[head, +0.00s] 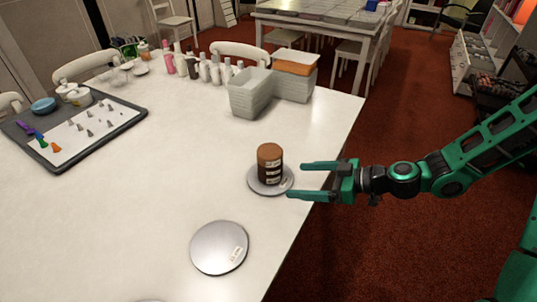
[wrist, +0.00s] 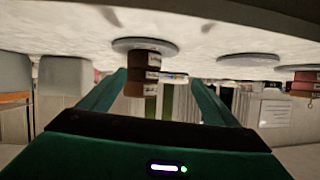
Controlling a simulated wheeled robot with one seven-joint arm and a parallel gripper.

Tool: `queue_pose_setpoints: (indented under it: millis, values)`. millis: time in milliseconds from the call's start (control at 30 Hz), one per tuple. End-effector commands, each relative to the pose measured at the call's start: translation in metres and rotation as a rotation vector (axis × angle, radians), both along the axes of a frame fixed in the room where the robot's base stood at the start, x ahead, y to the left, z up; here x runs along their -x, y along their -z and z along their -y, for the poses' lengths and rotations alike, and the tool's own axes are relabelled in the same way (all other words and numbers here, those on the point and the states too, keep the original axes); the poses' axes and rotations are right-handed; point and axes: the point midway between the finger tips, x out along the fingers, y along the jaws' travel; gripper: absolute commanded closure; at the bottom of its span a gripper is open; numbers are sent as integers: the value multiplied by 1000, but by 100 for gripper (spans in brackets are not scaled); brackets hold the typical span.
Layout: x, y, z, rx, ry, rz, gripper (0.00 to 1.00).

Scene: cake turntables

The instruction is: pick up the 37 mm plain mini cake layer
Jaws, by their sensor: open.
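A short stack of brown cake layers (head: 270,165) stands upright on a grey turntable (head: 253,187) near the table's right edge. Its top is a lighter brown, and small white labels mark the side, too small to read. I cannot tell which layer is the 37 mm one. My gripper (head: 297,180) is open and level, just right of the stack, its fingers pointing at it. In the wrist view, which is upside down, the stack (wrist: 148,76) appears ahead, between the open fingers (wrist: 158,78), with its turntable (wrist: 145,44) above it in the picture. Nothing is held.
An empty turntable (head: 215,250) lies nearer the front. The wrist view shows another brown stack (wrist: 305,82) at the right. Grey tubs (head: 250,93), bottles (head: 205,72) and a tray of nozzles (head: 80,128) stand farther back. The left middle of the table is clear.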

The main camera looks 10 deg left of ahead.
Motion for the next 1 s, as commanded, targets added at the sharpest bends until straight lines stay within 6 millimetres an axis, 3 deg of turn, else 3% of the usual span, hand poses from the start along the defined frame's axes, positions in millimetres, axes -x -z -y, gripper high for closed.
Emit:
queue_pose_setpoints:
  millis: [200, 367, 700, 1000]
  values:
    - [-21, -27, -12, -167, 66, 100, 16]
    - [-30, -36, -14, -213, 96, 137, 16]
    - [-45, -31, -54, -218, 97, 146, 16]
    - [-54, -26, -73, -219, 99, 144, 16]
